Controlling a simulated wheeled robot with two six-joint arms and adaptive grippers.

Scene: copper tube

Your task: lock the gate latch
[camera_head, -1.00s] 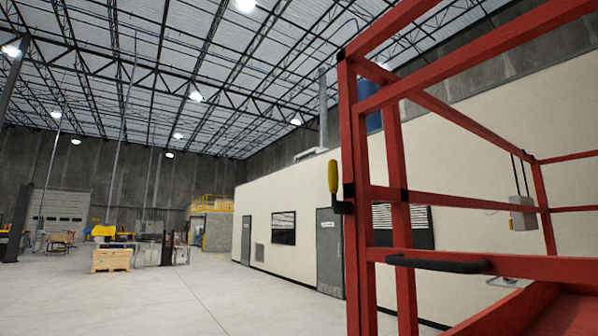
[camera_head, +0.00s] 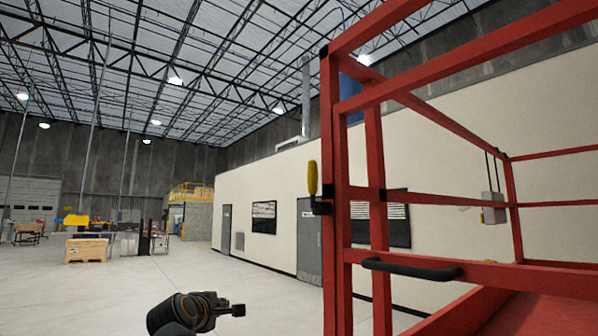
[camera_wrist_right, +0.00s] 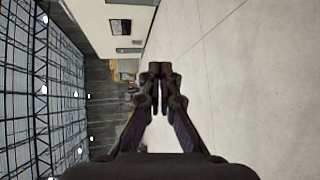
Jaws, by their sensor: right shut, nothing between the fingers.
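The red gate frame (camera_head: 335,230) stands at the right in the head view. The latch (camera_head: 312,180) has a yellow grip pointing up and a black base on the gate's left post. A black handle bar (camera_head: 410,269) is fixed to a lower red rail. My right gripper (camera_head: 238,310) is at the bottom of the head view, left of and below the latch, apart from the gate. In the right wrist view its fingers (camera_wrist_right: 160,70) are together, with nothing between them. The left gripper is not in view.
A cream building (camera_head: 270,180) with grey doors stands behind the gate. A wooden crate (camera_head: 86,250) sits far off at the left. The concrete floor (camera_head: 120,295) is clear nearby. A grey box (camera_head: 493,208) hangs by the red rails at the right.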

